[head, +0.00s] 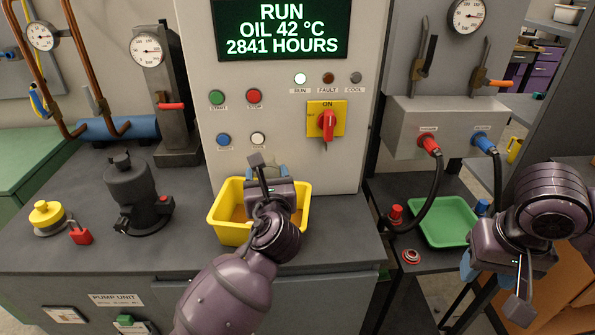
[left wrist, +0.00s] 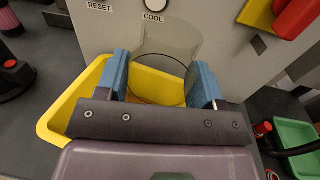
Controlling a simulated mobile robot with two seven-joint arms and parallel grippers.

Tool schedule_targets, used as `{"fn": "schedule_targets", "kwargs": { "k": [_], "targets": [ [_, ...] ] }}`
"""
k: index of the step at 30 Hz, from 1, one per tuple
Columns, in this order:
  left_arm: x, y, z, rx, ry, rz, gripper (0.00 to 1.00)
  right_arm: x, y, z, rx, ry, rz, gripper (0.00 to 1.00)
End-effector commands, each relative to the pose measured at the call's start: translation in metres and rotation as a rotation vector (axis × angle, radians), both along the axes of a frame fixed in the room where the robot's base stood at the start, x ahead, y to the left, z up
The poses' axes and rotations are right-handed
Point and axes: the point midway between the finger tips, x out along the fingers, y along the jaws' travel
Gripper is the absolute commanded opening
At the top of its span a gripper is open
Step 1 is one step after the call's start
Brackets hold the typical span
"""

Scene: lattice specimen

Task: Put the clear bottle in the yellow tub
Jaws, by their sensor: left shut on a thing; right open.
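The yellow tub (head: 229,233) stands on the dark bench top, in front of the control panel. My left gripper (head: 268,172) is over the tub in the head view and hides part of it. In the left wrist view the blue fingers (left wrist: 164,82) are shut on the clear bottle (left wrist: 168,42), a see-through shape with the panel and yellow tub (left wrist: 62,112) showing behind it. The bottle's lower end is hard to make out, so I cannot tell whether it touches the tub. My right gripper (head: 492,278) is open and empty at the right, near the green tray.
A dark pump (head: 138,198), a red padlock (head: 80,235) and a yellow knob-like part (head: 47,214) stand left of the tub. The panel (head: 290,120) with its red rotary switch (head: 327,122) rises behind. A green tray (head: 443,219) and hoses lie right.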

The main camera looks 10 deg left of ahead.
Motion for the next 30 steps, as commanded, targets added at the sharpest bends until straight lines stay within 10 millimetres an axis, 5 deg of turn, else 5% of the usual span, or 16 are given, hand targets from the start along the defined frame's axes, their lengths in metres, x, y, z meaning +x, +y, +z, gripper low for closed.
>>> {"fn": "schedule_targets", "kwargs": {
  "k": [5, 13, 30],
  "targets": [
    [0.019, -0.052, 0.018, -0.001, -0.003, -0.100, 0.33, 0.000, 0.000, 0.000, 0.000, 0.000, 0.000, 0.51],
    [0.037, -0.125, 0.002, -0.001, 0.002, -0.281, 0.33, 0.000, 0.000, 0.000, 0.000, 0.000, 0.000, 0.51],
    [0.039, -0.137, -0.070, -0.003, 0.002, -0.331, 0.33, 0.000, 0.000, 0.000, 0.000, 0.000, 0.000, 0.51]
  ]
}}
